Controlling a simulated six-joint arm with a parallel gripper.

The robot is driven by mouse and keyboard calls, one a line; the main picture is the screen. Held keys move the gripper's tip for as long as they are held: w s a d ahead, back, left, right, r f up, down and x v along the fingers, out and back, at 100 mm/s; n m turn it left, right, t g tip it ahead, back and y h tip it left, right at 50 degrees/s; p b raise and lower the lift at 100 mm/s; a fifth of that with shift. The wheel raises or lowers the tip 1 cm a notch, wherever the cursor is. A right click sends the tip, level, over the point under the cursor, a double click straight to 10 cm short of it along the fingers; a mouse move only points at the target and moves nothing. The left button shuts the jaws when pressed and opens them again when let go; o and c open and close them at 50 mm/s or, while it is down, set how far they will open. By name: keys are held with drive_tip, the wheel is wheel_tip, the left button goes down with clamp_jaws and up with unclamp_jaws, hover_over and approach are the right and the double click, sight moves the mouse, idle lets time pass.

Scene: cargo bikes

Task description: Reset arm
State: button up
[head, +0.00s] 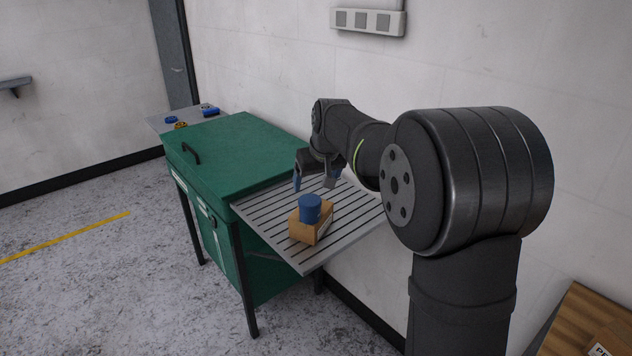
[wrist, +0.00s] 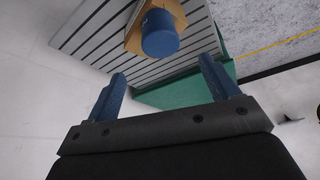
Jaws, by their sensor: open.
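My gripper (head: 314,182) is open and empty above the grey slatted shelf (head: 262,222), behind a blue cylinder as the head view shows it. The blue cylinder (head: 310,208) stands on a small brown cardboard box (head: 312,233), which sits on the slatted shelf. In the wrist view the two blue fingers (wrist: 163,85) are spread apart with nothing between them. The blue cylinder (wrist: 160,35) and the box (wrist: 133,38) lie beyond the fingertips, apart from them.
A green cabinet (head: 235,150) with a black handle stands left of the slatted shelf. A small side shelf (head: 160,122) at its far end holds blue and yellow items. A white wall with a socket strip (head: 367,20) rises behind. A wooden pallet with a box (head: 600,335) is at lower right.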

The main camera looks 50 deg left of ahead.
sight(309, 198)
drive_tip(key=shift+f, duration=0.1)
drive_tip(key=x, duration=1.1)
drive_tip(key=shift+a+f, duration=0.1)
drive_tip(key=shift+f, duration=0.2)
drive_tip(key=shift+w+a, duration=0.1)
drive_tip(key=shift+a, duration=0.05)
drive_tip(key=shift+r, duration=1.8)
drive_tip(key=shift+f, duration=0.15)
